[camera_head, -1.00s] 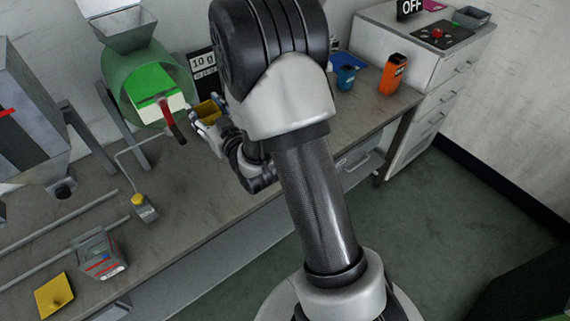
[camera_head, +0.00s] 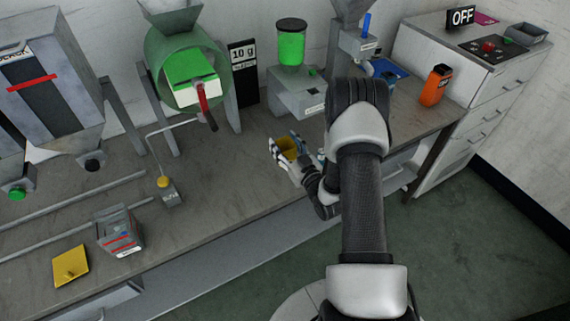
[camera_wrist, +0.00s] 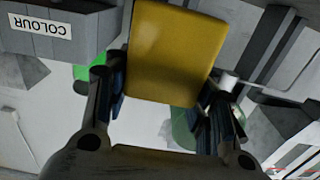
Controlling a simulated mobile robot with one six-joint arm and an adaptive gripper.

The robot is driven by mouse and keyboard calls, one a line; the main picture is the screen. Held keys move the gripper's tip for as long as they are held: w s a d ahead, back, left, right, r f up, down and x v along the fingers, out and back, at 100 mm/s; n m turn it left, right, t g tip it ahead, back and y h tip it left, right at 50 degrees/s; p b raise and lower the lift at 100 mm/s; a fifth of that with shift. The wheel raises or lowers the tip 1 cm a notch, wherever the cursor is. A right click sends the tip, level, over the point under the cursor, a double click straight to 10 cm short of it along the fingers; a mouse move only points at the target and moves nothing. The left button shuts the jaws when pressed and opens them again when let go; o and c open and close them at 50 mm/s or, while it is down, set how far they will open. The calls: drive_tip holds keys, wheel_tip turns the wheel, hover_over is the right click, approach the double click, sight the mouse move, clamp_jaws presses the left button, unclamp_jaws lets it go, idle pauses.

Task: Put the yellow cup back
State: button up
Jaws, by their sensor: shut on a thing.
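The yellow cup (camera_wrist: 175,50) is between my gripper's fingers (camera_wrist: 165,110) in the wrist view, filling the top middle. In the head view the cup (camera_head: 287,147) shows small and partly covered by my gripper (camera_head: 288,155), which is shut on it. My gripper is over the front part of the bench, in front of the grey dispenser. A flat yellow square (camera_head: 70,267) with a small knob lies on the bench at lower left. The inside of the cup is mostly hidden.
A grey dispenser (camera_head: 297,97) with a green-filled jar stands behind my gripper. A green drum (camera_head: 180,75) with a red handle is to the left. A grey box (camera_head: 119,230), an orange bottle (camera_head: 435,85) and a yellow-button switch (camera_head: 167,190) stand on the bench.

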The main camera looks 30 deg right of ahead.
drive_tip(key=shift+f+b, duration=0.95)
drive_tip(key=shift+f, duration=2.65)
drive_tip(key=shift+f, duration=0.1)
drive_tip(key=o, duration=1.1)
